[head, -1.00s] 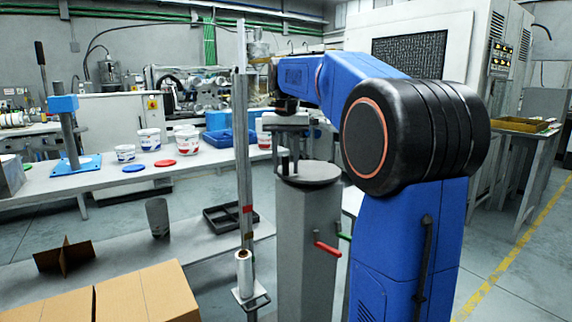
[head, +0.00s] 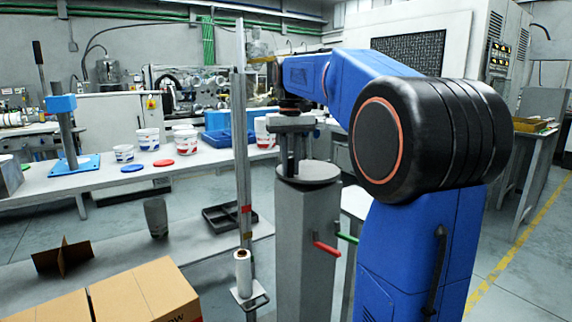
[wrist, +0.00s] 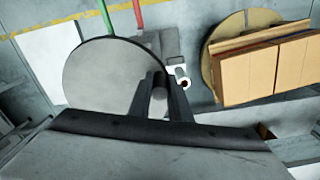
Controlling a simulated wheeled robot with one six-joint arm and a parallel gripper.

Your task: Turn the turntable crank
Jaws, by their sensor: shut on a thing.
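The crank is a grey disc (head: 318,173) on top of a grey pedestal (head: 306,240). The disc (wrist: 95,75) fills the left-middle of the wrist view. A short upright knob (wrist: 159,94) stands near its edge. My gripper (head: 292,168) points down at the disc. In the wrist view my gripper (wrist: 160,88) is shut on the knob, one finger on each side. The turntable (wrist: 208,65) is a round tan plate to the right in the wrist view, partly covered by cardboard boxes (wrist: 265,75). The boxes (head: 135,293) show at the lower left in the head view.
A red lever (head: 327,249) and a green lever (head: 347,238) stick out from the pedestal. A tall mast (head: 241,130) with a white film roll (head: 243,268) stands left of it. A bench (head: 100,182) with tubs and lids is behind.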

